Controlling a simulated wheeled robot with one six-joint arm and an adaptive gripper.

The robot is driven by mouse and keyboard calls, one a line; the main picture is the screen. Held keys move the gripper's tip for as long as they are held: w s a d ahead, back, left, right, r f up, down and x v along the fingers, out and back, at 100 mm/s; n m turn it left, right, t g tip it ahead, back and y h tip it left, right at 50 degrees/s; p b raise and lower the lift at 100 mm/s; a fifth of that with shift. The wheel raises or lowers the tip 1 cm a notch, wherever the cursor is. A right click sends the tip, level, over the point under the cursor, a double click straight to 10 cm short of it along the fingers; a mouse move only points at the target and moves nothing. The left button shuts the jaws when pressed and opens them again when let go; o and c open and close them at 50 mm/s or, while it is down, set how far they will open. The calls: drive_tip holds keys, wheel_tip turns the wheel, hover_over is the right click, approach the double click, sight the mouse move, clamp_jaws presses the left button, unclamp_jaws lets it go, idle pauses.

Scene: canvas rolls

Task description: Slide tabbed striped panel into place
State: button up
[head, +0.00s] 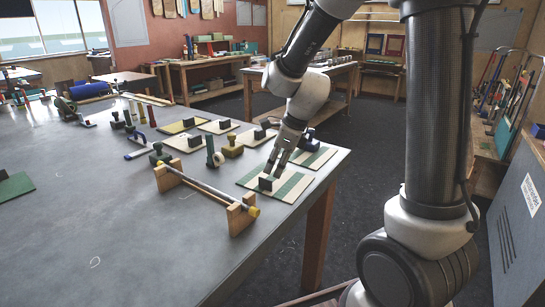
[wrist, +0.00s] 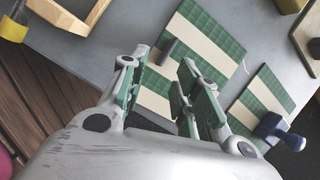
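A green-and-cream striped panel (head: 290,187) lies flat near the table's right corner. Its small dark upright tab (head: 265,182) stands near the panel's front-left part. My gripper (head: 277,166) points down over this panel, close above and behind the tab. In the wrist view the gripper (wrist: 157,70) is open, with a clear gap between its fingers. The striped panel (wrist: 205,45) lies below, and the tab (wrist: 168,51) shows just beyond the fingertips, apart from them. Part of the panel is hidden by the right finger.
A second striped panel (wrist: 268,95) bears a blue clamp (wrist: 276,130). A wooden-ended rack with a metal rod (head: 205,189) stands left of the panel. Several tabbed boards and small tools crowd behind. The table's front left (head: 90,220) is mostly clear.

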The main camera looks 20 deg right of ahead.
drive_tip(key=w+f+m, duration=0.1)
drive_tip(key=f, duration=0.1)
drive_tip(key=w+a+f+m, duration=0.1)
drive_tip(key=f, duration=0.1)
drive_tip(key=w+a+f+m, duration=0.1)
drive_tip(key=f, duration=0.2)
drive_tip(key=shift+m+t, duration=0.3)
clamp_jaws()
